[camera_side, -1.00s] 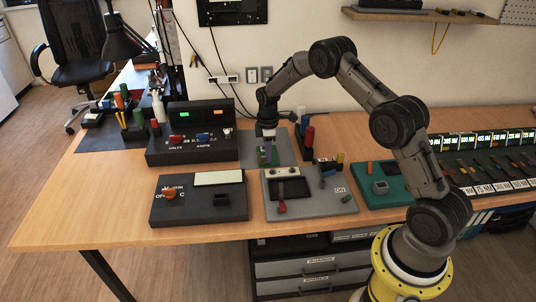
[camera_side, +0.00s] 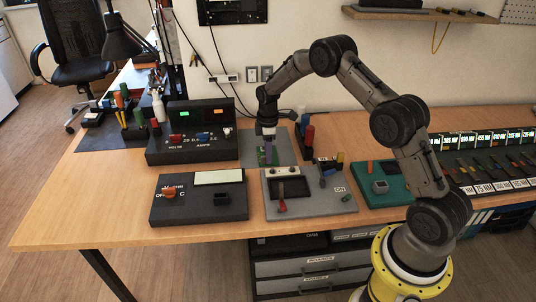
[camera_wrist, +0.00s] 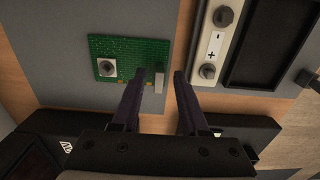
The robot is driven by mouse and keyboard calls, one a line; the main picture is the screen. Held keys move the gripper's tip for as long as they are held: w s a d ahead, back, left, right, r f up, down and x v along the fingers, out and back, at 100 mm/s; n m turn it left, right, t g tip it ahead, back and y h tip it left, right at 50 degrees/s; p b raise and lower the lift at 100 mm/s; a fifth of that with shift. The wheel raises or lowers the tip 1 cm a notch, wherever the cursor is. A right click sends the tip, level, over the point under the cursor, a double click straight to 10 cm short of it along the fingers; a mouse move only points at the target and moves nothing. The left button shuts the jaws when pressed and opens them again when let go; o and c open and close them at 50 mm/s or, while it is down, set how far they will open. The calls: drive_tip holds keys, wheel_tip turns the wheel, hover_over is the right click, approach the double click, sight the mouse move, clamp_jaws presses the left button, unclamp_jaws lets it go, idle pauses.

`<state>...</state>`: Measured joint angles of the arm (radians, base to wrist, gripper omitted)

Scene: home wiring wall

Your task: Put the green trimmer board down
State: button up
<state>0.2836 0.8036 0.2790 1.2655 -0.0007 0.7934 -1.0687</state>
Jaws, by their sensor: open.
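The green trimmer board (camera_wrist: 125,55) lies on a grey mat (camera_wrist: 45,60) in the wrist view. My gripper (camera_wrist: 160,76) is open, with a finger on each side of that pale part. I cannot tell whether a finger touches the board. In the side view my gripper (camera_side: 267,155) points down at the board (camera_side: 261,159), partly covering it, behind the grey test fixture.
The grey fixture (camera_side: 336,201) stands in front of the mat, and the dark meter box (camera_side: 185,151) is to its left. A teal unit (camera_side: 400,196) sits farther right. Bare table shows at the front left.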

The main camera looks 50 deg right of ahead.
wheel_tip(320, 180, up, 12)
drive_tip(key=s+a+r+m+t, duration=0.1)
drive_tip(key=s+a+r+m, duration=0.1)
drive_tip(key=s+a+r, duration=0.45)
drive_tip(key=s+a+r+m+t, duration=0.2)
drive_tip(key=s+a+r, duration=0.1)
drive_tip(key=s+r, duration=0.55)
drive_tip(key=s+a+m+t, duration=0.1)
drive_tip(key=s+a+m, duration=0.1)
drive_tip(key=s, duration=0.8)
drive_tip(key=s+a+r+m+t, duration=0.1)
drive_tip(key=s+a+m, duration=0.2)
drive_tip(key=s, duration=0.7)
drive_tip(key=shift+a+r+t, duration=0.25)
drive_tip(key=shift+r+t, duration=0.05)
